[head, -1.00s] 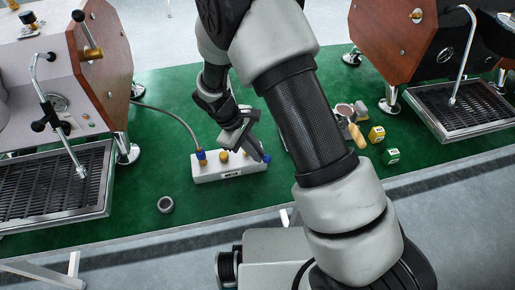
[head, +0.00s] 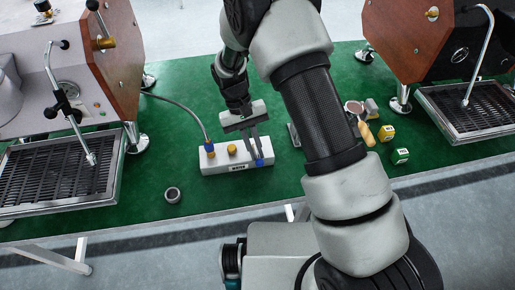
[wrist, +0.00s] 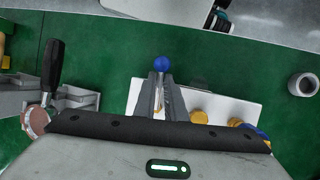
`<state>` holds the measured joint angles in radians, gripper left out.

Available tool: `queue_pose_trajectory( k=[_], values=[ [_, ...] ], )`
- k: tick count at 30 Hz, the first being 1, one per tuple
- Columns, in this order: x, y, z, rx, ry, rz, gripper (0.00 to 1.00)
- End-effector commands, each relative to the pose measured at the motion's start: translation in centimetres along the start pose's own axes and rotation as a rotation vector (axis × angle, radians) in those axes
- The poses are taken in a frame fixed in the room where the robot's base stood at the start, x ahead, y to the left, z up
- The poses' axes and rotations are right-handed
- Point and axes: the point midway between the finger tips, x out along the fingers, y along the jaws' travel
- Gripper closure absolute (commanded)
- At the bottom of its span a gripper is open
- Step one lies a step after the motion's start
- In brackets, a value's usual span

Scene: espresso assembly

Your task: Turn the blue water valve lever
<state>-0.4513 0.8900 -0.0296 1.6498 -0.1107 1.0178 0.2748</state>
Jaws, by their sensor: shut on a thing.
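The white water valve box (head: 215,168) lies on the green table top. The blue-knobbed lever (head: 260,163) is at the box's right end, its knob over the front edge. In the wrist view the blue knob (wrist: 162,63) stands out just beyond my fingertips. The lever lies across the box's short side there. My gripper (head: 254,156) reaches down from behind, its two fingers shut on the lever's shaft; it also shows in the wrist view (wrist: 160,84). The fingers hide part of the shaft and its pivot.
A yellow brass fitting (head: 232,150) and a blue-collared hose fitting (head: 210,150) rise from the box. A grey ring (head: 173,195) lies front left. A portafilter (head: 364,128) and small yellow (head: 386,133) and green (head: 400,156) boxes lie right. Espresso machines stand at both sides.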

Motion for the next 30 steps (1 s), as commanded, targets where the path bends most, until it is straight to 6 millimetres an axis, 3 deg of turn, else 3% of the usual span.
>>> queue_pose_trajectory(
  k=[20, 21, 24, 30],
  values=[
    [0.24, -0.21, 0.59, 0.056, -0.032, -0.019, 1.00],
    [0.24, -0.23, 0.59, 0.055, -0.032, -0.019, 0.84],
    [0.21, -0.26, 0.54, 0.054, -0.030, -0.019, 0.69],
    [0.09, -0.27, 0.34, 0.053, -0.024, -0.020, 0.69]
  ],
)
